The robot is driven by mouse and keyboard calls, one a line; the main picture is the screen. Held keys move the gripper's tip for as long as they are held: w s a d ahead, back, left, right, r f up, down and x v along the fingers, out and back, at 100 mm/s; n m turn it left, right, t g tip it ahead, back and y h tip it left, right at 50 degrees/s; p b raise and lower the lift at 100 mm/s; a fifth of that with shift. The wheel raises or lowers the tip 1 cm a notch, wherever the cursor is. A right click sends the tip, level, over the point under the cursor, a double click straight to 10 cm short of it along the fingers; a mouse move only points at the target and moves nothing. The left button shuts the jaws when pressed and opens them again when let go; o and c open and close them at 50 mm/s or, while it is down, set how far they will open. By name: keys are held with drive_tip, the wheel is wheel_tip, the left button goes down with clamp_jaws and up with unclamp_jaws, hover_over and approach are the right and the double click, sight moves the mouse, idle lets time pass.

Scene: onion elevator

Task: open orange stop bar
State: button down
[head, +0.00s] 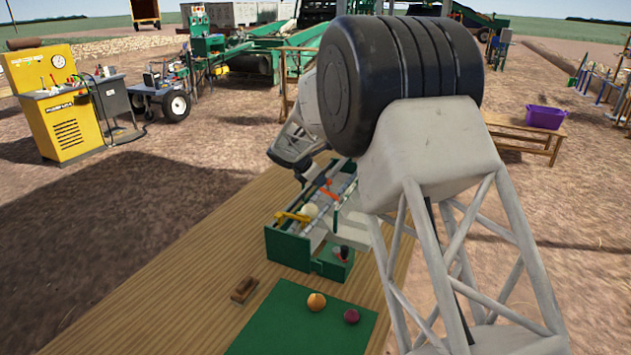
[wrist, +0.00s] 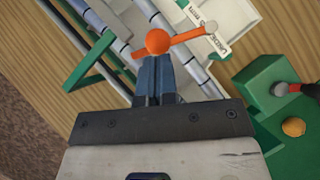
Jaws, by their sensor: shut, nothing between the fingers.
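The orange stop bar (wrist: 187,37) shows in the wrist view with a round orange hub and an arm reaching right to a pale knob. It lies across the roller bed of the green onion elevator (head: 290,250). In the head view the orange bar (head: 329,189) is small and partly crowded by my arm. My gripper (wrist: 156,62) is shut and empty, with its blue fingertips right at the hub in the picture; I cannot tell whether they touch. A yellow bar (head: 292,216) and a whitish onion (head: 310,210) are at the elevator's near end.
A green mat (head: 275,325) holds an orange-brown onion (head: 316,301) and a dark red onion (head: 351,316). A small wooden block (head: 244,289) lies left of it. The wooden table (head: 180,280) is clear at left. A purple tub (head: 545,117) stands far right on another table.

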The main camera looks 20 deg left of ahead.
sight(324, 190)
drive_tip(key=shift+w, duration=0.15)
drive_tip(key=shift+w+d+m+g+h, duration=0.15)
drive_tip(key=shift+w+m+g+h, duration=0.25)
drive_tip(key=shift+w+m, duration=0.35)
drive_tip(key=shift+w+d+m+g+h, duration=0.1)
drive_tip(key=shift+w+m+g+h, duration=0.25)
drive_tip(key=shift+w+m, duration=0.35)
drive_tip(key=shift+s+a, duration=0.15)
drive_tip(key=s+a, duration=0.1)
drive_tip(key=s+a+r, duration=0.1)
drive_tip(key=a, duration=0.1)
drive_tip(key=shift+s+a+r, duration=0.15)
drive_tip(key=shift+a+r, duration=0.05)
drive_tip(key=shift+a, duration=0.05)
drive_tip(key=v, duration=0.9)
drive_tip(key=shift+a, duration=0.25)
